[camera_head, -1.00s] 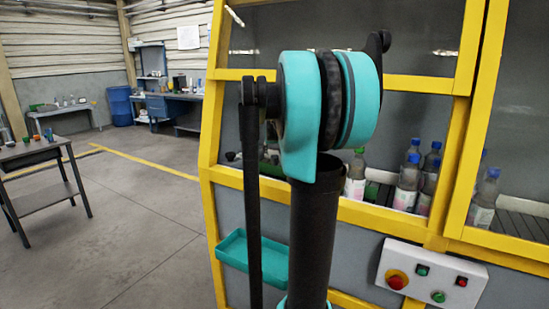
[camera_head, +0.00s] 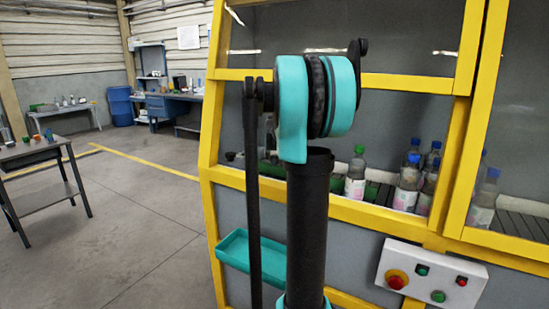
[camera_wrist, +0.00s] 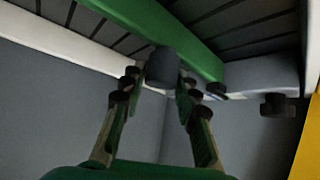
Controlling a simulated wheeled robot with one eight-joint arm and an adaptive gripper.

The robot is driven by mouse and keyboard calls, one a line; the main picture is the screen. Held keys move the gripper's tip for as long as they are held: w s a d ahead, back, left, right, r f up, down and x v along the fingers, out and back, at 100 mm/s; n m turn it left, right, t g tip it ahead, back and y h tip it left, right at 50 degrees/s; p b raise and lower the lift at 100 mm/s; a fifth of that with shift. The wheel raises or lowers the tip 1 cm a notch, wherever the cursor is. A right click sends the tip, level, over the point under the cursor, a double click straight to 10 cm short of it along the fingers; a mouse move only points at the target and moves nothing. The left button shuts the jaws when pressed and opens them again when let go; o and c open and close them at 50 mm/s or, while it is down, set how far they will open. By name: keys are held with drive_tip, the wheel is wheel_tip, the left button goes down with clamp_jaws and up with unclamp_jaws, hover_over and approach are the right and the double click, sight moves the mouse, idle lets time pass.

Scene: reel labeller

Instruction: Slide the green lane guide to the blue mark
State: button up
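The green lane guide (camera_wrist: 165,28) runs across the top of the wrist view as a long bar, with a grey rounded knob (camera_wrist: 162,66) at its lower side. My gripper (camera_wrist: 160,88) points up at it from below, its two fingers apart with the knob showing between their tips. I see a narrow gap beside the knob; contact is not clear. In the head view part of the green guide (camera_head: 371,191) shows behind the glass and bottles; my arm hides the rest, and my gripper is out of sight there. I cannot make out the blue mark for certain.
A yellow-framed machine (camera_head: 460,150) stands before me, with capped bottles (camera_head: 356,175) on its conveyor. A teal tray (camera_head: 235,250) and a button box (camera_head: 431,275) are on its front. Dark knobs (camera_wrist: 278,105) sit right of the gripper.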

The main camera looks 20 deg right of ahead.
clamp_jaws()
drive_tip(key=shift+w+d, duration=0.9)
drive_tip(key=shift+d, duration=0.25)
drive_tip(key=o, duration=0.6)
unclamp_jaws()
drive_tip(key=shift+c, duration=0.2)
